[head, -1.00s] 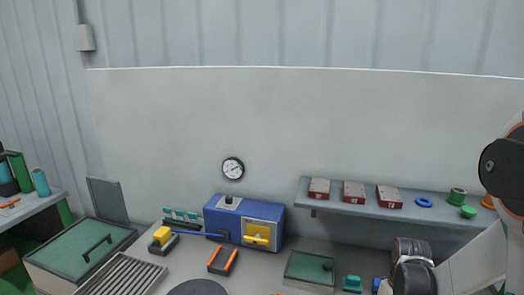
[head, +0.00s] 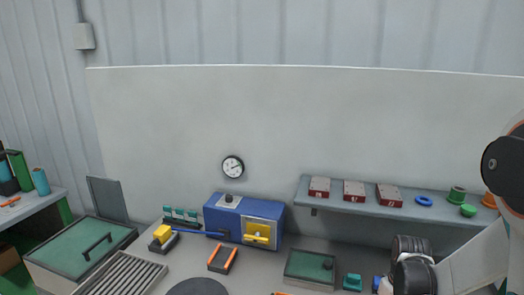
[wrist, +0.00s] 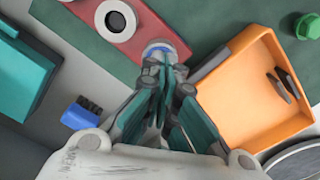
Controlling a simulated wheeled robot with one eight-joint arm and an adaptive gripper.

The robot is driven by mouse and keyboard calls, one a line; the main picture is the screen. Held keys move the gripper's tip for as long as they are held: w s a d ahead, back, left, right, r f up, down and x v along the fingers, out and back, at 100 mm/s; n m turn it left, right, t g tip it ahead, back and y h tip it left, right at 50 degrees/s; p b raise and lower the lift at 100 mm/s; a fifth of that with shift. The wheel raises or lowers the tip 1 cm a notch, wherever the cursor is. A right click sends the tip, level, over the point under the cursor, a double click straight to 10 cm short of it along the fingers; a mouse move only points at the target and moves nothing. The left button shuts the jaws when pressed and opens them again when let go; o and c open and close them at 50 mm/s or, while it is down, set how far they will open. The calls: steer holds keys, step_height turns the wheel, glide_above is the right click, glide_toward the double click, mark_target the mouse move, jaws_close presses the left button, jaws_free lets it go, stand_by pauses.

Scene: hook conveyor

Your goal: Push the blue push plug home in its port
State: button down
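In the wrist view, a pale round piece with a blue rim, apparently the blue push plug (wrist: 158,47), is right at the fingertips. It lies at the edge of a red plate (wrist: 85,22) that carries a white ring with a dark hole (wrist: 115,20). My gripper (wrist: 161,72) points at the plug, its fingers drawn close together at the tips. I cannot tell whether they touch or grip it, or how deep the plug sits. In the head view the gripper is hidden below the picture, under my dark wrist.
An orange tray (wrist: 246,92) lies close right of the fingers. A blue block with dark teeth (wrist: 82,112) and a teal box (wrist: 20,72) lie to the left. A green hex piece (wrist: 308,26) is at the upper right. A shelf (head: 330,199) runs along the wall.

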steer(key=shift+r+p, duration=1.7)
steer(key=shift+r, duration=1.3)
steer(key=shift+a, duration=0.1)
steer(key=s+a+r+t+b, duration=0.3)
steer(key=s+a+r+b, duration=0.2)
steer(key=a+r, duration=0.3)
steer(key=s+a+m+t+b, duration=0.2)
steer(key=s+a+t+b, duration=0.2)
steer(key=s+a+b, duration=0.2)
steer(key=shift+s+r+m+b, duration=0.15)
steer(key=shift+s+m+b, duration=0.25)
steer(key=shift+s, duration=0.55)
